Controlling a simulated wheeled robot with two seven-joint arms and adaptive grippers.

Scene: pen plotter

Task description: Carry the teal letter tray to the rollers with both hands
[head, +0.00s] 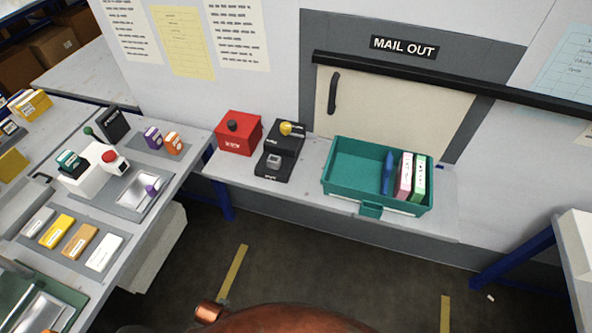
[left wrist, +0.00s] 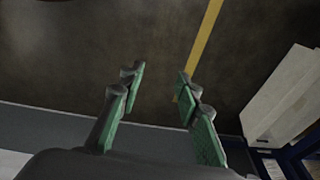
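The teal letter tray (head: 347,184) stands on the grey shelf under the mail-out hatch in the head view. A blue item (head: 388,172), a pink-and-white item (head: 404,175) and a green-and-white item (head: 419,178) stand upright in its right part. A teal tab (head: 371,210) sticks out at its front. No rollers can be made out. My left gripper (left wrist: 158,95) shows only in the left wrist view, with its green-padded fingers apart and nothing between them, above the dark floor. My right gripper is in neither view. No gripper touches the tray.
The shelf (head: 307,180) also holds a red box (head: 239,133) and a black device with a yellow knob (head: 286,137), both left of the tray. A cluttered bench (head: 190,133) stands at left. A blue leg (head: 515,255) stands at right. Open floor (head: 320,255) lies in front.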

